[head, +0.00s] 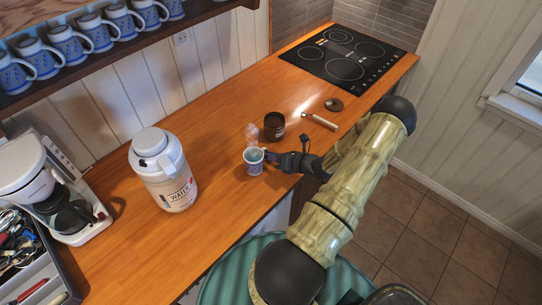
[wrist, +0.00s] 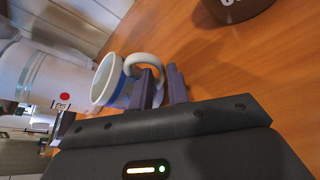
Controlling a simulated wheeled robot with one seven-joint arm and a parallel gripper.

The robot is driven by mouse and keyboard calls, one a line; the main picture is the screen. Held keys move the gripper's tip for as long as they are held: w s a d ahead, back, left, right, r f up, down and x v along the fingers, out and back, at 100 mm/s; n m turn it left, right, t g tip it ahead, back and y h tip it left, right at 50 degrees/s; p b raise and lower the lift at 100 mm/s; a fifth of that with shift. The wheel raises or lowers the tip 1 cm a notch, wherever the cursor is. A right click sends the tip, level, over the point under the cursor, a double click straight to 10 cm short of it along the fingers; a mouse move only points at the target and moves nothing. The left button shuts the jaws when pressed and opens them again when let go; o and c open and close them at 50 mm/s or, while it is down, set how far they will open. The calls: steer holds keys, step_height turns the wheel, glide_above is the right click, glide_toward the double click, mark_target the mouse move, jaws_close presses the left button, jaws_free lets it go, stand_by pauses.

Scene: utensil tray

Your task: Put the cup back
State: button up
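The cup (head: 254,163), white with a blue pattern, is upright near the counter's front edge in the head view. I cannot tell whether its base touches the wood. It also shows in the wrist view (wrist: 107,82), with its white handle towards me. My gripper (head: 271,157) reaches it from the right. In the wrist view my gripper (wrist: 162,84) has its fingers close together with the handle between them, one finger inside the loop. It looks shut on the handle. Similar blue-and-white cups (head: 67,43) stand in a row on the wooden shelf (head: 130,45) at the upper left.
A water jug (head: 165,175) and coffee maker (head: 55,190) stand left, beside a utensil tray (head: 45,285). A pinkish clear item (head: 252,134), brown canister (head: 274,126), wooden-handled tool (head: 320,120) and dark round item (head: 334,104) lie behind the cup. A cooktop (head: 345,55) is further back.

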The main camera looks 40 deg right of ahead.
steer(key=shift+o, duration=0.9)
steer(key=shift+r, duration=0.1)
steer(key=b+v, duration=0.3)
steer(key=v, duration=0.9)
steer(key=shift+a, duration=0.1)
